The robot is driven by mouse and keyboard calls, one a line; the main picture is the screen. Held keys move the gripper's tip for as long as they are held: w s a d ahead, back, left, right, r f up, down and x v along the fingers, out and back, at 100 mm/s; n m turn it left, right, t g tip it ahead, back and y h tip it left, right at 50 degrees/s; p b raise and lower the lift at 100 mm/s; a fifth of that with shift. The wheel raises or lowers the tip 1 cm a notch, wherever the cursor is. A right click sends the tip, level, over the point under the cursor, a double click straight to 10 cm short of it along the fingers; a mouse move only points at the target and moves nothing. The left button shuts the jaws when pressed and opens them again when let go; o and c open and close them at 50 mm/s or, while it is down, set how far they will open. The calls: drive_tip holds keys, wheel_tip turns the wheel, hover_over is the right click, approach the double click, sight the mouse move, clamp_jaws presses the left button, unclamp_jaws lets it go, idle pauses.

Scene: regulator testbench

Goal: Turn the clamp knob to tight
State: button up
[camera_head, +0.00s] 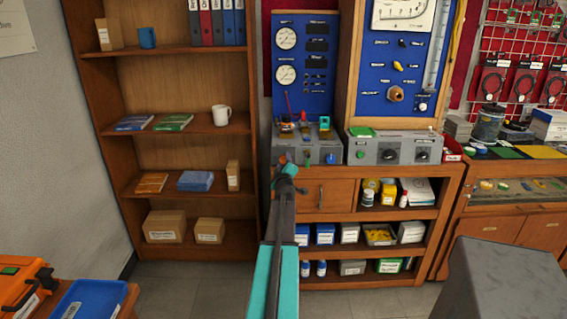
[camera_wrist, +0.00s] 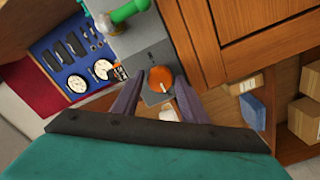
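An orange round knob (camera_wrist: 160,80) sits on the front of a grey bench unit in the wrist view. I cannot read a label on it, so I cannot be sure that it is the clamp knob. My gripper (camera_wrist: 160,84) is open, with one dark finger on each side of the knob. The fingertips look close to it, but I cannot tell whether they touch it. In the head view, my arm reaches up to the left end of the grey unit (camera_head: 347,156) and hides part of its front. A green knob (camera_head: 306,158) and a blue knob (camera_head: 331,158) show beside it.
A blue gauge panel (camera_head: 303,100) rises behind the unit. Another grey box with two black knobs (camera_head: 389,155) stands to the right. A wooden cabinet (camera_head: 328,195) is below, and a wooden shelf (camera_head: 175,185) with a white mug (camera_head: 221,115) stands left.

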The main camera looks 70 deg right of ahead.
drive_tip(key=shift+w+d, duration=0.15)
drive_tip(key=shift+d, duration=0.25)
drive_tip(key=c, duration=0.8)
drive_tip(key=shift+o, duration=0.2)
